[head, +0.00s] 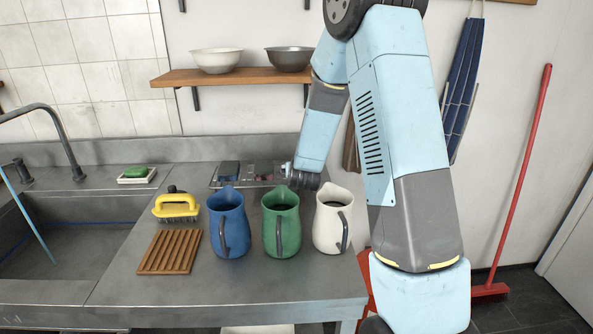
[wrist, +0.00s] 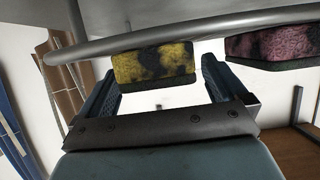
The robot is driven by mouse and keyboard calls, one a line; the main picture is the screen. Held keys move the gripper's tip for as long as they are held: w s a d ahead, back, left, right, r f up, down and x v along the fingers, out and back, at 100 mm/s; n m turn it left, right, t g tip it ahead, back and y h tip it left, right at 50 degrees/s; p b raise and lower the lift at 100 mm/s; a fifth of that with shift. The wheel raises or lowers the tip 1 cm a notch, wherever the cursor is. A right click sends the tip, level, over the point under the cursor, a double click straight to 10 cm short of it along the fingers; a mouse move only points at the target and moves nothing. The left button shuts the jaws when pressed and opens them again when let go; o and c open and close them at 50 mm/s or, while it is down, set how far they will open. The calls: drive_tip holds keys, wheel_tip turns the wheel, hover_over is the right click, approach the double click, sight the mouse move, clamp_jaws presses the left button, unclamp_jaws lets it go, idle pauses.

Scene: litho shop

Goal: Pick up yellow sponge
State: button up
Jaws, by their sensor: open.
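The yellow sponge (wrist: 155,62), with dark blotches and a dark underside layer, shows in the wrist view between the two fingers of my gripper (wrist: 161,75). The fingers are open, one on each side, with a gap visible at each. I cannot tell how far the sponge lies between them. In the head view my gripper (head: 291,173) is low behind the green and white jugs, at the right end of a rack (head: 215,184). The yellow sponge cannot be made out there; my gripper and the jugs cover that area.
A pink-and-dark sponge (wrist: 272,45) lies beside the yellow one; a grey rail (wrist: 70,52) runs close by. Blue (head: 229,225), green (head: 281,222) and white (head: 333,220) jugs stand in front. A yellow brush (head: 176,208) and wooden slatted rack (head: 170,252) lie left.

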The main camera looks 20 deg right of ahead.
drive_tip(key=shift+w+f, duration=0.1)
drive_tip(key=shift+w, duration=0.2)
drive_tip(key=c, duration=1.1)
